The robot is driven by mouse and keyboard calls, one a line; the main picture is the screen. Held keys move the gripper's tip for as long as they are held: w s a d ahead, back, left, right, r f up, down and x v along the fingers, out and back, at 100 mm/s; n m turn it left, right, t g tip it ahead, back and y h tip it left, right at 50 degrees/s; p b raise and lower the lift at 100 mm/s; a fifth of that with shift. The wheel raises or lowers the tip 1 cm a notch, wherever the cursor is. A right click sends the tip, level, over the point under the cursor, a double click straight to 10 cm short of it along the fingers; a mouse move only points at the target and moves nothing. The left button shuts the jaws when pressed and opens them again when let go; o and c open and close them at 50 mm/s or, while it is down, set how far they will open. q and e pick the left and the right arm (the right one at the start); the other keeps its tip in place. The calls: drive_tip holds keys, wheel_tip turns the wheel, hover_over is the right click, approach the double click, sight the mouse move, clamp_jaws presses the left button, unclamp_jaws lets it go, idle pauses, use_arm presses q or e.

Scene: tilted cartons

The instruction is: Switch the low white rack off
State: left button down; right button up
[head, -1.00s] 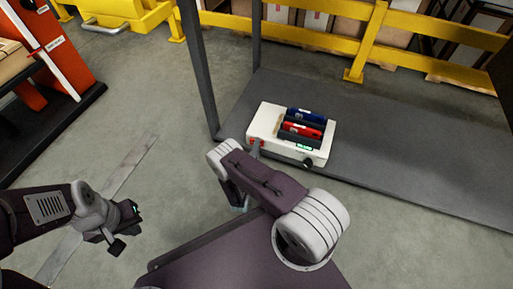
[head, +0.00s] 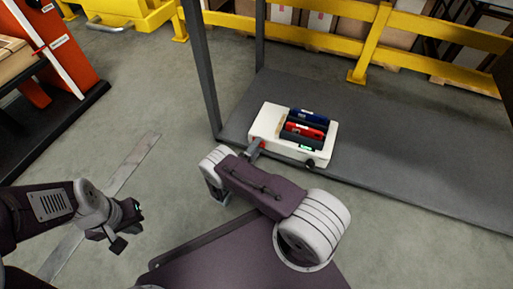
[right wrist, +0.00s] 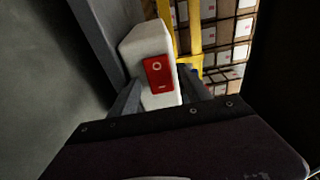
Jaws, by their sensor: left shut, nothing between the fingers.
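The low white rack (head: 268,121) sits on the dark grey platform, holding a blue item and a red item in dark slots. A small green display (head: 305,147) glows on its front, beside a dark knob (head: 310,163). In the right wrist view the rack's white end (right wrist: 143,47) carries a red rocker switch (right wrist: 158,74) with a pale ring mark. My right gripper (head: 256,147) is at this end; its fingers (right wrist: 158,98) are apart, on either side of the switch, with nothing between them. Contact cannot be told. My left gripper (head: 137,213) is shut and empty, over the floor.
The rack stands on a dark grey platform (head: 410,160) near a grey upright post (head: 202,70). A yellow rail (head: 330,38) with cartons behind it runs along the back. An orange and black stand (head: 62,70) is at left. Open floor lies between.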

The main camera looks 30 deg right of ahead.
drive_tip(key=p+v, duration=0.3)
drive_tip(key=v, duration=0.6)
idle(0.4)
